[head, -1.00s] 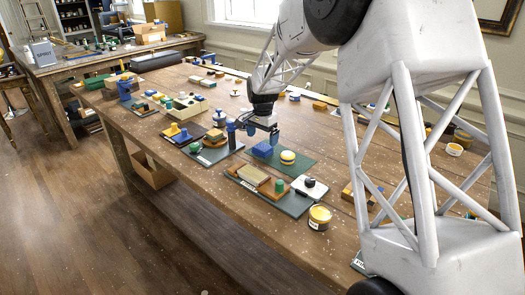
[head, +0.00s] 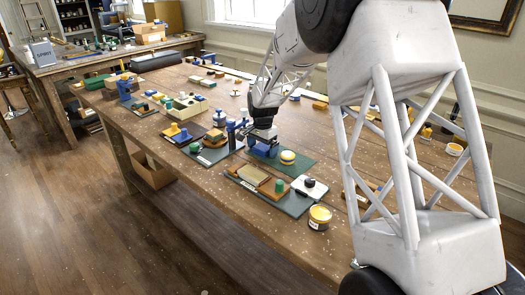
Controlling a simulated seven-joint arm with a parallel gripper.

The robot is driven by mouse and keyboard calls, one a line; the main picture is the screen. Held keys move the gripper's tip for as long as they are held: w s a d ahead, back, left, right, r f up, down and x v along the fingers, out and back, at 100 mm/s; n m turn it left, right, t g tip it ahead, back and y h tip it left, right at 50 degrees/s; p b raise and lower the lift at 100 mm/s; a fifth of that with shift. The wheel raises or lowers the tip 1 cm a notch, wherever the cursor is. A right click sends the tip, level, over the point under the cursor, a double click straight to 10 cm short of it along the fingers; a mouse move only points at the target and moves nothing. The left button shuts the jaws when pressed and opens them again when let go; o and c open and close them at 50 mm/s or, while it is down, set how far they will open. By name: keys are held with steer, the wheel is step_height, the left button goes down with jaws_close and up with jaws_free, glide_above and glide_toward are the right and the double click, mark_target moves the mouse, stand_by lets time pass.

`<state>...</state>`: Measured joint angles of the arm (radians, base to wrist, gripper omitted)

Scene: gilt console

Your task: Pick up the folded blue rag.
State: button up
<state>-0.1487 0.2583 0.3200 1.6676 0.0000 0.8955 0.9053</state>
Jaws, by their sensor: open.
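The folded blue rag (head: 262,152) lies on a dark green mat (head: 298,168) on the long wooden table, to the left of a yellow-topped round thing (head: 288,157). My gripper (head: 263,148) points down right at the rag, with its blue fingers open. The gripper covers much of the rag. From this distance I cannot tell whether the fingers touch it or stand either side of it.
In front is a dark board (head: 290,203) with a beige block and a green piece. A yellow tin (head: 319,217) stands near the table's front edge. Blue bottles (head: 231,132) stand close on the left. A white thing with a black knob (head: 310,187) is at the right.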

mark_target(263, 147)
steer(key=shift+c, duration=0.5)
steer(key=c, duration=0.9)
steer(key=shift+o, duration=0.2)
steer(key=shift+r, duration=0.1)
steer(key=shift+r, duration=1.4)
steer(key=shift+s+r, duration=0.25)
steer(key=shift+r, duration=0.05)
steer(key=s, duration=0.5)
steer(key=s+d+r, duration=0.1)
steer(key=s, duration=0.4)
steer(key=s+d, duration=0.1)
steer(key=s, duration=0.4)
steer(key=shift+s+d+r, duration=0.15)
steer(key=shift+s+r, duration=0.05)
